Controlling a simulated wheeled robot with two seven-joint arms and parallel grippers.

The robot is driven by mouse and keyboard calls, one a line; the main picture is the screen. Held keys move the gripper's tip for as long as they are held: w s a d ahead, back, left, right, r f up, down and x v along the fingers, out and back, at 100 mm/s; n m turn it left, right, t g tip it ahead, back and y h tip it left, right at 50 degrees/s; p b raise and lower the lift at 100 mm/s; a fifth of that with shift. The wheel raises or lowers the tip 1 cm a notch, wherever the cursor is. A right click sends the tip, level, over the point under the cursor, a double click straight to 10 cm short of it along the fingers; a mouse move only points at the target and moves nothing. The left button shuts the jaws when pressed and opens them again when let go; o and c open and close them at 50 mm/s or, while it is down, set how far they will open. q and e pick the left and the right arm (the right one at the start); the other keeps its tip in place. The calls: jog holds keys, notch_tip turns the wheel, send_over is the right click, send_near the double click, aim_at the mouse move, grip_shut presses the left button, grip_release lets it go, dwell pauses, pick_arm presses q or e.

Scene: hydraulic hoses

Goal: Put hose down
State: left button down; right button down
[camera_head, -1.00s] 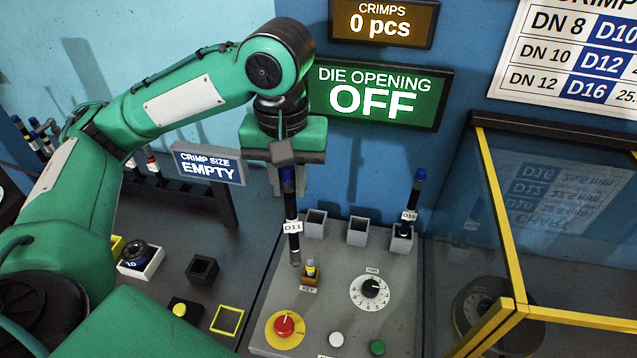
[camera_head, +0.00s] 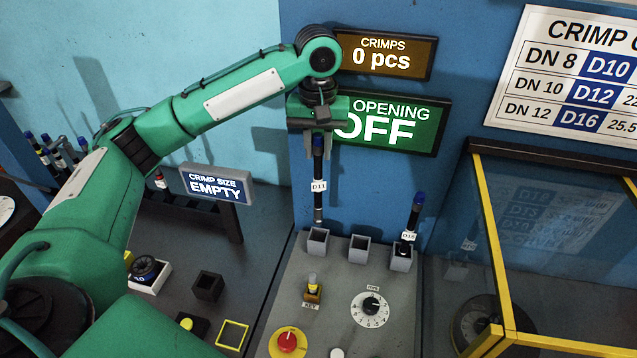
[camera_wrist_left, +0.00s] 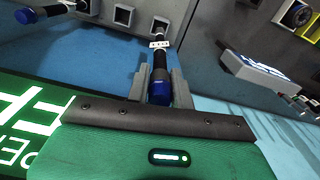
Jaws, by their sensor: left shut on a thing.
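My left gripper (camera_head: 318,143) is shut on the blue-capped upper end of a black hose (camera_head: 318,175) with a white D11 label. The hose hangs upright, and its metal lower end is just above the leftmost of the grey square holders (camera_head: 317,242). It appears apart from that holder. In the left wrist view, the gripper (camera_wrist_left: 160,88) grips the hose's blue cap (camera_wrist_left: 160,92). Another hose (camera_head: 410,236), with a similar label, stands in the rightmost holder (camera_head: 401,259). The middle holder (camera_head: 360,250) looks empty. My right gripper is not in view.
The grey console carries a red button (camera_head: 287,341), a key switch (camera_head: 313,288) and a dial (camera_head: 370,306). A yellow-framed clear guard (camera_head: 495,235) stands at the right. The crimp size sign (camera_head: 214,184) reads EMPTY. More hoses (camera_head: 50,150) stand at far left.

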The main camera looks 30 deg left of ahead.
aim_at(319, 187)
pick_arm(q)
jog(key=shift+w+f+p, duration=0.15)
jog(key=shift+f+p, duration=0.9)
jog(key=shift+f, duration=1.8)
jog(key=shift+w+f+p, duration=0.15)
jog(key=shift+f+p, duration=0.85)
jog(key=shift+f, duration=1.85)
jog(key=shift+f, duration=0.1)
jog(key=c, duration=1.2)
grip_release()
jog(key=shift+a, duration=0.1)
jog(key=shift+c, duration=0.2)
notch_tip(319, 187, up, 11)
jog(key=b, duration=0.4)
jog(key=shift+f, duration=0.1)
jog(key=shift+r, duration=0.7)
